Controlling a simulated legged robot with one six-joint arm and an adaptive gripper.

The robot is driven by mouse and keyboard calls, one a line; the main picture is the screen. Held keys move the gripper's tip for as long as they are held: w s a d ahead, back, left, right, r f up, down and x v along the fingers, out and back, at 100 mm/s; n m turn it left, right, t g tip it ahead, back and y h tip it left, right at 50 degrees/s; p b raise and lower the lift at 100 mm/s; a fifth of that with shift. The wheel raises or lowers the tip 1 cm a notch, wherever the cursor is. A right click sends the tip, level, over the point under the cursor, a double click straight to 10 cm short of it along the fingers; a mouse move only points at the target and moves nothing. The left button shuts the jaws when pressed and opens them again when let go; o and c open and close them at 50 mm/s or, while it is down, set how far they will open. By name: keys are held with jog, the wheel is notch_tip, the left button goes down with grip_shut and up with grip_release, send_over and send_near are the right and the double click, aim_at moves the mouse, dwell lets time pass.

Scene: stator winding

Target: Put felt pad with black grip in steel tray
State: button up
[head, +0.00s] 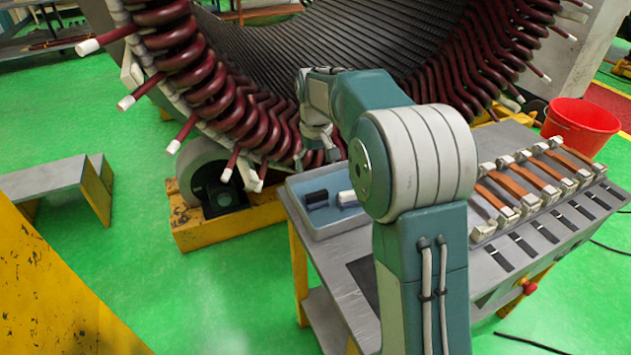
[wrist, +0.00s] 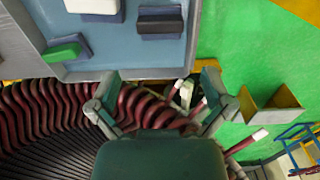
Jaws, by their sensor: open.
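A felt pad with a black grip (head: 317,198) lies in a shallow blue-grey tray (head: 306,228) at the left end of the metal table. It also shows at the top of the wrist view (wrist: 160,22), dark block on a grey base. I cannot tell whether this tray is the steel one; its rim shows in the wrist view (wrist: 140,72). My gripper (head: 320,148) is above and beyond the tray, before the stator coils. In the wrist view my gripper (wrist: 160,88) has its fingers wide apart, nothing between them, apart from the pad.
A white-grip pad (head: 347,198) and a green-grip piece (wrist: 62,52) are also in the tray. The stator with red coils (head: 200,85) stands close behind. Several copper bars (head: 535,175) lie right on the table. A red bucket (head: 582,122) stands behind it.

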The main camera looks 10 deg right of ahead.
jog(key=s+r+m+t, duration=0.1)
jog(key=s+r+t, duration=0.1)
jog(key=s+r, duration=0.45)
jog(key=s+r+t, duration=0.1)
jog(key=s+r, duration=0.3)
jog(key=s, duration=0.6)
jog(key=s+f+m+t, duration=0.1)
jog(key=s+f, duration=0.3)
jog(key=s, duration=1.1)
jog(key=shift+s+d+t, duration=0.25)
jog(key=shift+d+t, duration=0.15)
jog(key=shift+t, duration=0.4)
jog(key=shift+r, duration=0.1)
